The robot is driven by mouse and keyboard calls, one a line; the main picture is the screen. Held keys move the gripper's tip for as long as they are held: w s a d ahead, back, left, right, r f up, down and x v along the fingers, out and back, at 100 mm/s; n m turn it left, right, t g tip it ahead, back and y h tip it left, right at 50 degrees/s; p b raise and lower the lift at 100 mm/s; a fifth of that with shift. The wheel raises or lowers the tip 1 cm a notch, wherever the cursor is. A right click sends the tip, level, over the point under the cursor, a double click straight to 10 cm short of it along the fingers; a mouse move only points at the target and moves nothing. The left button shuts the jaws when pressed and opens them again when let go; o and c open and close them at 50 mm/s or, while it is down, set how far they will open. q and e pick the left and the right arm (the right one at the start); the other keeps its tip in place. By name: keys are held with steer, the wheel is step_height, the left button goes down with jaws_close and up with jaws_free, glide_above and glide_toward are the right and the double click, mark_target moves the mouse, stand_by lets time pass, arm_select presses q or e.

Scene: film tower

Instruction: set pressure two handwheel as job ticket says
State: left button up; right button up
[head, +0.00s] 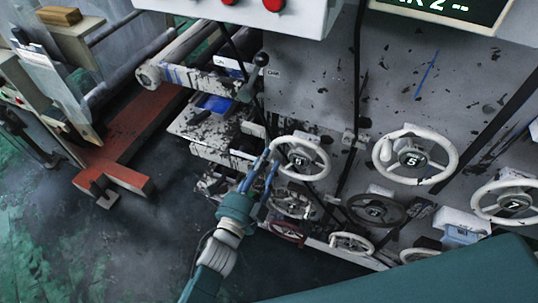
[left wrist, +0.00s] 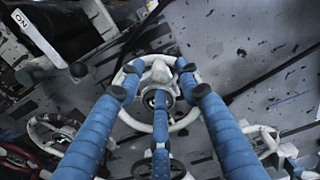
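Several handwheels stand on the speckled grey panel. A white handwheel (head: 323,155) with a dark numbered hub is at the left of the upper row; its digit is too small to read surely. My left gripper (head: 271,162) is at that wheel's left rim. In the left wrist view its blue fingers are spread over a white wheel (left wrist: 135,113) with empty room between them; I cannot tell whether they touch it. A second white wheel (head: 451,160) and a wheel marked 7 (head: 480,203) are to the right. I cannot tell which is pressure two. No job ticket is legible. My right gripper is not in view.
Below are a dark wheel (head: 354,205), a red wheel (head: 275,229) and a white wheel (head: 338,240). A dark display (head: 445,8) is cut off at the top. Red buttons (head: 272,4) are on a white box. A red frame (head: 130,135) stands on the floor at left.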

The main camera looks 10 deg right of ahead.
arm_select(q)
steer(key=v, duration=0.8)
steer(key=shift+s+a, duration=0.2)
steer(key=shift+s, duration=0.05)
